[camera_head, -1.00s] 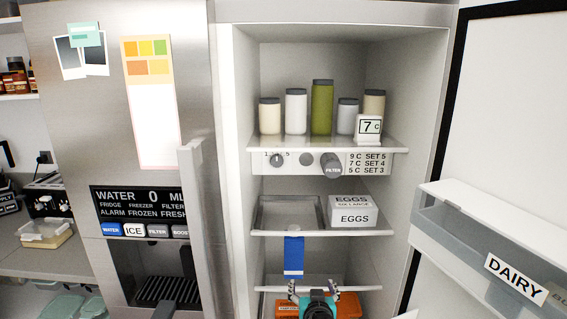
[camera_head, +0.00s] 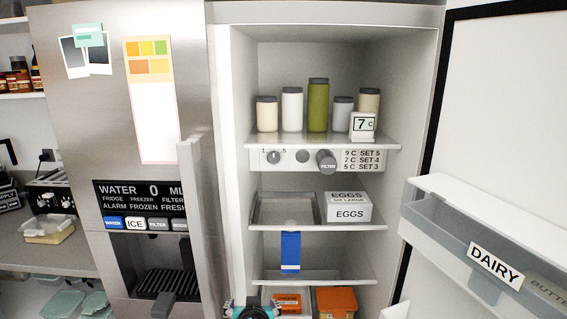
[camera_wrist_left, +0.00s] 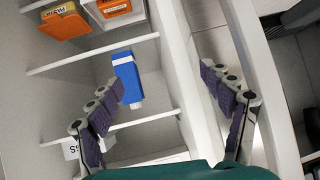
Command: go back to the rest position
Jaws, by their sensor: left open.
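The fridge's right compartment stands open, with its middle shelf (camera_head: 262,227) in view. My left gripper (camera_wrist_left: 161,77) is open and empty; its two dark-padded fingers are spread apart. In the head view only the top of my left gripper (camera_head: 254,312) shows at the bottom edge, low at the front left of the compartment. In the left wrist view the picture is turned over, and a blue strip (camera_wrist_left: 128,78) shows beyond the left-hand finger, not held. My right gripper is in neither view.
Jars (camera_head: 317,105) stand on the top shelf. An egg box (camera_head: 348,206) and a clear tray (camera_head: 284,210) sit below. Orange containers (camera_head: 337,300) are at the bottom. The dairy door bin (camera_head: 470,245) juts in at right; a door handle (camera_head: 195,190) stands at left.

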